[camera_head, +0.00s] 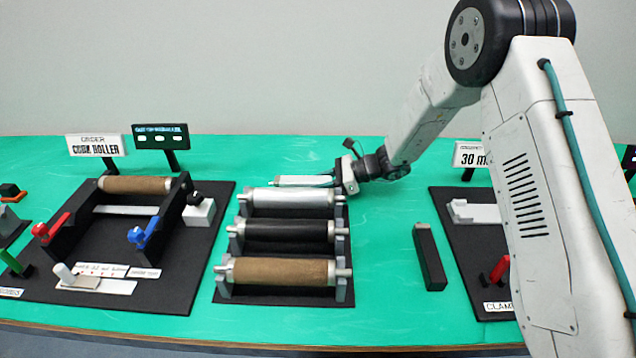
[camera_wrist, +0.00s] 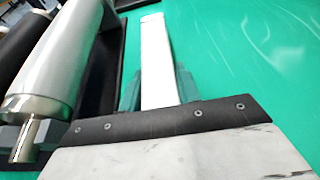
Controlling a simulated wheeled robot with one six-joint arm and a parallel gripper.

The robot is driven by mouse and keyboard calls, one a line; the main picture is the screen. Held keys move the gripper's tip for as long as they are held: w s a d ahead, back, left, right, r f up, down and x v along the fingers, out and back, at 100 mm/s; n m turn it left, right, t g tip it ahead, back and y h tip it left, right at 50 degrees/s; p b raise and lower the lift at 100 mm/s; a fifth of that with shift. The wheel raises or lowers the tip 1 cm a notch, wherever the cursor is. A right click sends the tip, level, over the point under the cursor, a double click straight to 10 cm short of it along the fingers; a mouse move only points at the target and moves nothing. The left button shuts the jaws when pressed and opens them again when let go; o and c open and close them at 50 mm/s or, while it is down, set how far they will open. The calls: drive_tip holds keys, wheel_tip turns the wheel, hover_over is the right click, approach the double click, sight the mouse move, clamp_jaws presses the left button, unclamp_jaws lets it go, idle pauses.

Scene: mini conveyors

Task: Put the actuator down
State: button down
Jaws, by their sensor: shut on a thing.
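The actuator (camera_head: 304,181), a slim white-silver bar, extends left from my gripper (camera_head: 340,177) in the head view, behind the silver roller. In the wrist view the white bar (camera_wrist: 156,50) lies between the two dark finger pads of my gripper (camera_wrist: 158,90), which is shut on it. It is roughly level, beside the roller rack. I cannot tell whether it touches the green table (camera_head: 385,300) or hangs just above it. Its gripped end is partly hidden by the gripper.
A black rack (camera_head: 285,297) holds silver (camera_head: 290,198), black (camera_head: 290,235) and cork-brown (camera_head: 280,271) rollers. The silver roller (camera_wrist: 65,60) is close at left in the wrist view. A black block (camera_head: 429,258) stands right. A conveyor fixture (camera_head: 215,235) is left; table behind the rack is clear.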

drive_tip(key=c, duration=1)
unclamp_jaws()
drive_tip(key=shift+r, duration=0.1)
drive_tip(key=v, duration=1.2)
drive_tip(key=s+d+r+n+g+h, duration=0.1)
drive_tip(key=s+d+r+n+h, duration=0.15)
drive_tip(key=s+r+n, duration=0.45)
drive_tip(key=s+d+r+n+g+h, duration=0.1)
drive_tip(key=s+d+r+n+h, duration=0.15)
drive_tip(key=s+r, duration=0.8)
drive_tip(key=s+d+r+n+h, duration=0.1)
drive_tip(key=s, duration=0.3)
drive_tip(key=s+d+r+n+h, duration=0.1)
drive_tip(key=s+d+n+h, duration=0.1)
drive_tip(key=s, duration=0.2)
drive_tip(key=s+d+r+n+t+h, duration=0.1)
drive_tip(key=s+d+n, duration=0.1)
drive_tip(key=s, duration=0.2)
drive_tip(key=shift+s+r+h, duration=0.2)
drive_tip(key=shift+s+h, duration=0.1)
drive_tip(key=shift+o, duration=0.4)
drive_tip(key=s+d+n+t+h, duration=0.2)
drive_tip(key=s+d, duration=0.4)
drive_tip(key=s, duration=0.3)
drive_tip(key=shift+s+d+n+h, duration=0.35)
drive_tip(key=shift+n+h, duration=0.4)
drive_tip(key=shift+h, duration=0.25)
